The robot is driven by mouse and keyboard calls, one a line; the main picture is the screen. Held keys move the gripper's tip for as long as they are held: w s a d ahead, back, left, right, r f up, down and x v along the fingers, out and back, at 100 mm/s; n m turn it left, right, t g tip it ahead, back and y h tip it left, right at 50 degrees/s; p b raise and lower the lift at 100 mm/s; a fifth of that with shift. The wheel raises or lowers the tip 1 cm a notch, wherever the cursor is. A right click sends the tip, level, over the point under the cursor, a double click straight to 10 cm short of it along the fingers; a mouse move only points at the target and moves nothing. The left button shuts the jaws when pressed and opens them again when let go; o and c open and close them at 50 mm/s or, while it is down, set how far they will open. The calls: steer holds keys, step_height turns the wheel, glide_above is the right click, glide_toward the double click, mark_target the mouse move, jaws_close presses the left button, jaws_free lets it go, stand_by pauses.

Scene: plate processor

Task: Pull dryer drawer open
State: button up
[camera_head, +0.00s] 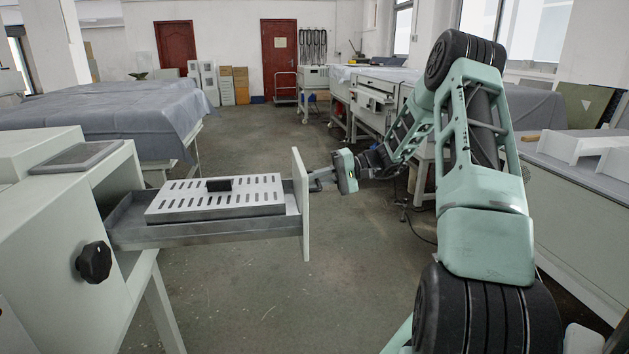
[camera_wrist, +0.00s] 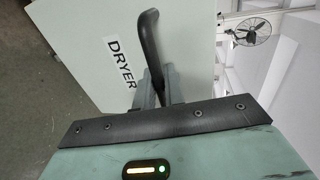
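The dryer drawer (camera_head: 210,236) stands far out of the pale dryer cabinet (camera_head: 50,235) at the left in the head view. Its white front panel (camera_head: 302,215) faces right, towards my arm; the panel (camera_wrist: 85,30) with the DRYER label fills the upper left of the wrist view. A slotted metal tray cover with a small black block lies inside the drawer. My gripper (camera_head: 322,180) is at the outer side of the panel. In the wrist view its fingers (camera_wrist: 162,90) are closed around the black curved handle (camera_wrist: 149,38); the fingertips are partly hidden.
A black knob (camera_head: 94,262) sticks out from the cabinet below the drawer's level. A cloth-covered table (camera_head: 100,115) stands behind the drawer. Benches with machines line the right side. The floor (camera_head: 260,300) in front of the drawer is clear.

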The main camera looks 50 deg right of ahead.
steer(key=shift+d, duration=0.1)
steer(key=v, duration=1.7)
steer(key=shift+b, duration=0.45)
steer(key=shift+s+d, duration=0.15)
